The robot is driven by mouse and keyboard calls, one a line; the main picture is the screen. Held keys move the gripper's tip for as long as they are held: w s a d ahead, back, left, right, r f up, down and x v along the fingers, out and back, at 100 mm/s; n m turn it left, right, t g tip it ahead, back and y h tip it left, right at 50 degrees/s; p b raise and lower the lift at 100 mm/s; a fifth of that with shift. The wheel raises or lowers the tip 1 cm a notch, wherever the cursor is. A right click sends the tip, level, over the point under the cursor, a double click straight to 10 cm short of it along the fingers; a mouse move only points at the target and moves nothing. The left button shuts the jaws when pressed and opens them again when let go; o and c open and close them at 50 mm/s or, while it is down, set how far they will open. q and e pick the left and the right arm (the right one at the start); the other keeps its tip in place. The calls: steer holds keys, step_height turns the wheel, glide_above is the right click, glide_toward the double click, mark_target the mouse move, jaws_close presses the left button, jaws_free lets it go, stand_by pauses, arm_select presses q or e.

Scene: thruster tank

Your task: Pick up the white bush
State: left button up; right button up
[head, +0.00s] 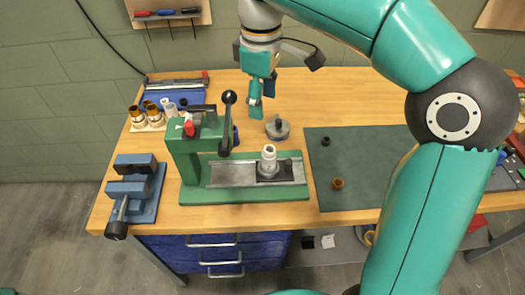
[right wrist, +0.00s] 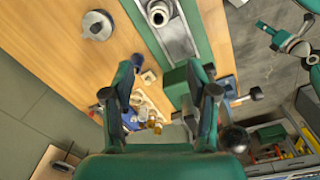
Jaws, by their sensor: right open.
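A small white bush (head: 170,108) stands in the rack (head: 148,124) at the table's back left, beside several brass-and-white bushes (head: 136,114). A white ringed piece (head: 268,158) stands upright on the dark block of the green press; it also shows in the right wrist view (right wrist: 158,14). My right gripper (head: 256,104) points down above the table, behind and right of the press head, apart from both white pieces. In the right wrist view its fingers (right wrist: 166,100) are spread with nothing held. A teal-and-black part, apparently my left gripper (right wrist: 285,42), shows there; its jaws are unclear.
A round grey metal piece (head: 278,129) sits close to the gripper. A blue vise (head: 134,190) is at front left. The dark mat (head: 360,165) holds two small rings.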

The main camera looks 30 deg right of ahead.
glide_above(269, 146)
step_height(269, 146, down, 10)
steer(key=shift+s+a+f, duration=0.15)
steer(key=shift+f, duration=1.15)
steer(key=shift+s+a+f, duration=0.15)
steer(key=shift+f, duration=1.1)
steer(key=shift+c, duration=0.2)
steer(key=c, duration=0.9)
steer(key=shift+o, duration=0.2)
steer(key=shift+r, duration=0.15)
